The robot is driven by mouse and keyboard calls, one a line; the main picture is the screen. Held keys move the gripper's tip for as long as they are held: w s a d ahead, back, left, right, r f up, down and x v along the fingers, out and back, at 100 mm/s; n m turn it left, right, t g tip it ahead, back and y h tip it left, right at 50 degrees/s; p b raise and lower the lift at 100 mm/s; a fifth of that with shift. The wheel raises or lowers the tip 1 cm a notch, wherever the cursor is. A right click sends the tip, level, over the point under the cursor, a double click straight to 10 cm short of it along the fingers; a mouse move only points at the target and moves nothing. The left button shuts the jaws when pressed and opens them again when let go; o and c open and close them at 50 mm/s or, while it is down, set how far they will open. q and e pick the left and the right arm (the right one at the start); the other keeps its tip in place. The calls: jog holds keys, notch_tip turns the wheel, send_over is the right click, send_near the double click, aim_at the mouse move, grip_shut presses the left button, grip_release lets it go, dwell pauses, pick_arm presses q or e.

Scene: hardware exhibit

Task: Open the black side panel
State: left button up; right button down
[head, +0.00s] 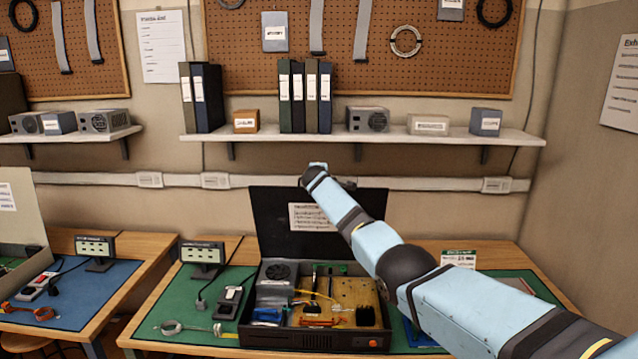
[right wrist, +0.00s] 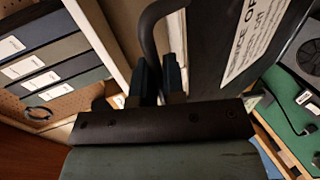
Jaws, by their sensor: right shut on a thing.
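The black side panel (head: 275,222) stands raised, roughly upright, at the back of an open computer case (head: 318,340) on the green mat. A white label shows on its inner face. My right arm reaches in from the right across the panel, and its gripper (head: 318,168) is at the panel's top edge. In the right wrist view, the right gripper (right wrist: 160,80) is shut on a dark curved handle (right wrist: 150,25) beside the panel (right wrist: 210,55); the exact contact is partly hidden. My left gripper is not in view.
The case holds boards, cables and a fan. A wall shelf (head: 360,137) with binders and boxes is above the panel. A small black display (head: 203,253) stands left of the case. A second bench (head: 75,300) with a blue mat is at left.

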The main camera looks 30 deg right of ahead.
jog(key=shift+w+d, duration=0.1)
jog(key=shift+w, duration=0.05)
dwell(0.3)
jog(key=c, duration=1.2)
grip_release()
jog(key=b+v, duration=0.1)
jog(key=v, duration=1.3)
jog(key=shift+w, duration=0.15)
